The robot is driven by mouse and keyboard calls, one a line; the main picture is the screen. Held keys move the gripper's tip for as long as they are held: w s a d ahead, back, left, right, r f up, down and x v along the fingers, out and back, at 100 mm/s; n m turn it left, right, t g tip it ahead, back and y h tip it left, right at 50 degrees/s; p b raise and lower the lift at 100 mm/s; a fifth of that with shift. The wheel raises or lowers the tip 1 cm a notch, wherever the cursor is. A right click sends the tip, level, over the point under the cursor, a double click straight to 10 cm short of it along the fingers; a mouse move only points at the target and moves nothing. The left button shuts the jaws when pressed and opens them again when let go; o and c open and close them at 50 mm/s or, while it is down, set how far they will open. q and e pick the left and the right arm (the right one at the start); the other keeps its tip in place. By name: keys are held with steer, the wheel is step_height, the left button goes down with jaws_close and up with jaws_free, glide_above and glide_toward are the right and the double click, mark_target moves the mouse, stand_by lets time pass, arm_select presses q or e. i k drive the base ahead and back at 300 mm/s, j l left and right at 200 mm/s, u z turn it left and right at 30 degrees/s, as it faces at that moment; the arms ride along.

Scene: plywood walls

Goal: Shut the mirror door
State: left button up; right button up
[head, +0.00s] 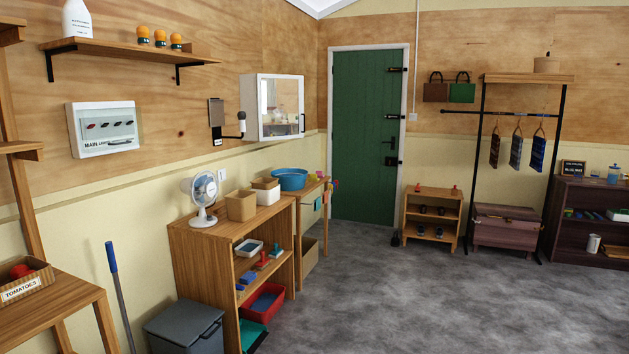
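A white wall cabinet (250,108) hangs on the left plywood wall, short of the green door. The mirror door (282,105) on its front has a white frame and reflects part of the room. A small dark handle (303,123) sits at its right edge. At this distance I cannot tell whether the mirror door is flush with the cabinet or slightly ajar. Neither of my grippers is in view.
Below the cabinet stand a wooden shelf unit (210,262) with a white fan (204,193) and a table with a blue basin (290,179). A wall lamp (240,124) is left of the cabinet. A grey bin (185,325) stands in front. Grey floor (430,305) is clear at right.

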mark_target(280, 97)
steer(key=z, duration=0.1)
steer(key=i, duration=4.45)
